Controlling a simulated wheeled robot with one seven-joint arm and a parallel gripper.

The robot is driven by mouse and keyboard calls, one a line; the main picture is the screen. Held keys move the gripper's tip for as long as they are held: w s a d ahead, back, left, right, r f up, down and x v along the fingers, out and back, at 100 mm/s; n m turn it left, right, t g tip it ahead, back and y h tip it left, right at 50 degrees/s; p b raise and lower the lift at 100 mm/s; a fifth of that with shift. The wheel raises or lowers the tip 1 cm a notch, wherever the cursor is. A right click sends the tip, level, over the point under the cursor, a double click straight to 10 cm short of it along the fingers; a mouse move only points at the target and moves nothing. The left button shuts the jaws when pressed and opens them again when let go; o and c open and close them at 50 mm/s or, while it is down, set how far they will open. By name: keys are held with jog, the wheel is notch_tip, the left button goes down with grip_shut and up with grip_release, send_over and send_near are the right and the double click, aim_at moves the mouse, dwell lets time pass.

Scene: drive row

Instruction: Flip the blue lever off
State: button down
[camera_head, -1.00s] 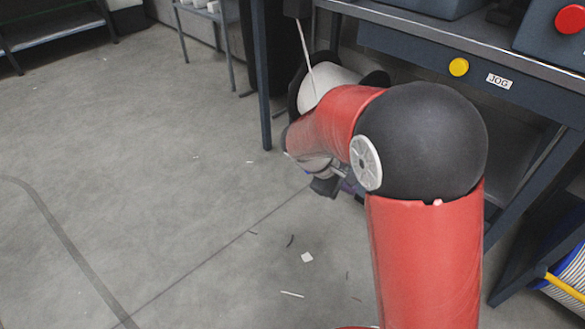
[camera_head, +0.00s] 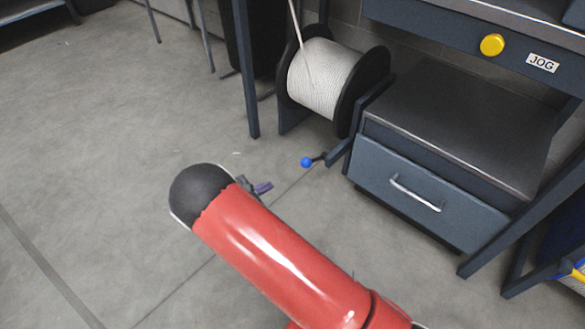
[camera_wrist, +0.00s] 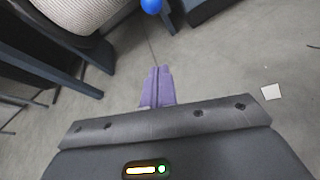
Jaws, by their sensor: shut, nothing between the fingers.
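The blue lever shows as a blue ball (camera_head: 306,162) on a short dark arm, low beside the cable reel and the drawer cabinet in the head view. In the wrist view the blue ball (camera_wrist: 151,5) is at the top edge, partly cut off, ahead of the fingertips and apart from them. My gripper (camera_wrist: 158,70) has purple fingers that are together and empty. In the head view its purple fingertips (camera_head: 263,188) show just past my arm, to the lower left of the ball.
A reel of white rope (camera_head: 322,78) stands behind the lever. A blue-grey drawer cabinet (camera_head: 425,190) with a handle stands to its right, under a bench with a yellow JOG button (camera_head: 492,45). Table legs (camera_head: 246,70) stand left of the reel. Open floor lies left.

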jog(key=shift+d, duration=0.1)
jog(key=w+d+b, duration=0.1)
jog(key=w+d, duration=0.6)
jog(key=d, duration=0.1)
jog(key=shift+w+d+f, duration=0.3)
jog(key=shift+d, duration=0.05)
jog(key=shift+r, duration=0.1)
dwell(0.3)
